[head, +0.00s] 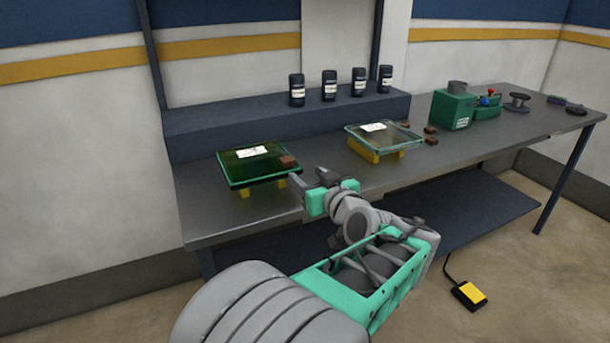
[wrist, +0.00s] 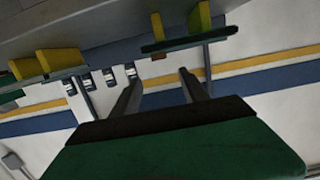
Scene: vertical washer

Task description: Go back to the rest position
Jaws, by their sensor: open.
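My gripper (head: 311,184) is in front of the workbench's near edge, close to the green glass tray. In the head view its fingers reach toward the bench edge. In the wrist view my gripper (wrist: 158,88) shows two fingers spread apart with nothing between them. The wrist view looks tilted and upside down, with the wall and trays behind the fingers. My arm extends from the bottom of the head view and hides part of the bench's front edge.
The workbench (head: 330,190) carries a green tray (head: 240,175) with a brown block (head: 287,161), a clear tray (head: 400,136), a green machine (head: 452,110) and small brown blocks (head: 431,135). Several dark bottles (head: 329,85) stand on the back shelf. A yellow pedal (head: 469,294) lies on the floor.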

